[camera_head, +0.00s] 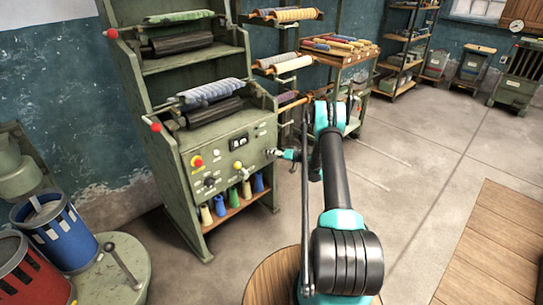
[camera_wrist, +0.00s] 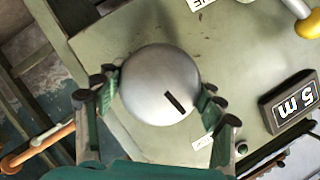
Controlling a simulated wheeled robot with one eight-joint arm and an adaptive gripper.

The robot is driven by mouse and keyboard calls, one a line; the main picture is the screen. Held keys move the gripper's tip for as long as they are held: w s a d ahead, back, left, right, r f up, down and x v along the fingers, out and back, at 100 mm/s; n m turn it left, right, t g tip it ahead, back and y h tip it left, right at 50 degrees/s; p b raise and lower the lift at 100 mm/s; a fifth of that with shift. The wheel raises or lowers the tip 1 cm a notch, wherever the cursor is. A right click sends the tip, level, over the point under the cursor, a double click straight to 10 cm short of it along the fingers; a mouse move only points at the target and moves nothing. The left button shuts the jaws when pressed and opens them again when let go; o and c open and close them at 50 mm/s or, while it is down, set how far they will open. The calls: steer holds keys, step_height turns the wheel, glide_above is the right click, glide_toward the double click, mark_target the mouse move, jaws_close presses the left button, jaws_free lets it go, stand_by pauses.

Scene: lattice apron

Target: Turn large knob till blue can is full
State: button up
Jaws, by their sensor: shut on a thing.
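The large knob (camera_wrist: 152,85) is a round silver knob with a dark slot mark at its lower right in the wrist view. My gripper (camera_wrist: 160,105) is shut on it, with a finger on each side. In the head view my gripper (camera_head: 276,153) reaches the right side of the green machine's front panel and hides most of the knob. The blue can (camera_head: 60,236) stands at the left, with pale vertical strips on its side and something whitish at its rim. How full it is cannot be told.
The panel has a small display (camera_wrist: 291,101) reading about "5 m", a red button (camera_head: 197,161) and a yellow-tipped lever (camera_wrist: 308,25). A red can (camera_head: 28,275) stands beside the blue one. Colored cones (camera_head: 233,197) sit below the panel.

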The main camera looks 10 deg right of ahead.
steer(key=m+y, duration=0.2)
steer(key=m, duration=0.1)
stand_by(0.4)
steer(key=shift+m, duration=0.4)
steer(key=o, duration=1.2)
steer(key=v, duration=1.2)
steer(key=shift+d, duration=0.1)
